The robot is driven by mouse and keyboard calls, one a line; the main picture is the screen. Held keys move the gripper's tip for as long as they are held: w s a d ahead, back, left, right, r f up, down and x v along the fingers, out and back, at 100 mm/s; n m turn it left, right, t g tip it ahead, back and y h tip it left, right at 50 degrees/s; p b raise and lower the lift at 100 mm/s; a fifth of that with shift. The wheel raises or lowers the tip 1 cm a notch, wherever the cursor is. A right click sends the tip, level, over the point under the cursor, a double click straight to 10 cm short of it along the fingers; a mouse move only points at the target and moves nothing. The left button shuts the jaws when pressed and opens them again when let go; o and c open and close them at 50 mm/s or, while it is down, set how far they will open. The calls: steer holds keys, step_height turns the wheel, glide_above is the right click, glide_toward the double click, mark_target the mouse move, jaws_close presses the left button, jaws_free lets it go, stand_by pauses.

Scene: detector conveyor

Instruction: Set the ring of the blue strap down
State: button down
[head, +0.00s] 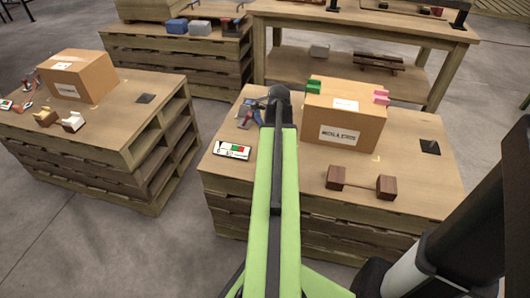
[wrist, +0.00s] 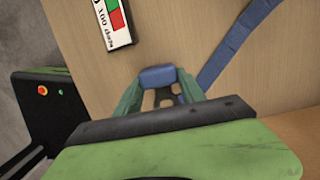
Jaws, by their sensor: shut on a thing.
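My gripper (wrist: 158,88) is shut on a blue piece, the ring end of the blue strap (wrist: 232,50), just above or on the pallet top; I cannot tell if it touches the wood. The strap's band runs from beside my gripper to the upper right in the wrist view. In the head view the blue strap (head: 247,113) shows left of my arm's end, near the left side of a cardboard box (head: 357,131). My arm hides much of the gripper there.
A white card with green and red patches (head: 233,150) lies on the pallet top (head: 285,180) left of my arm. Two joined brown wooden blocks (head: 361,183) lie in front of the box. Green (head: 313,87) and pink (head: 381,97) pieces sit on the box edges.

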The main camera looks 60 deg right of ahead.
steer(key=c, duration=0.7)
jaws_free()
steer(key=r+p, duration=0.4)
steer(key=s+r+p, duration=0.1)
steer(key=r+p, duration=0.3)
steer(key=s+r+p, duration=0.1)
steer(key=r+p, duration=0.3)
steer(key=shift+d, duration=0.3)
steer(key=shift+w, duration=0.1)
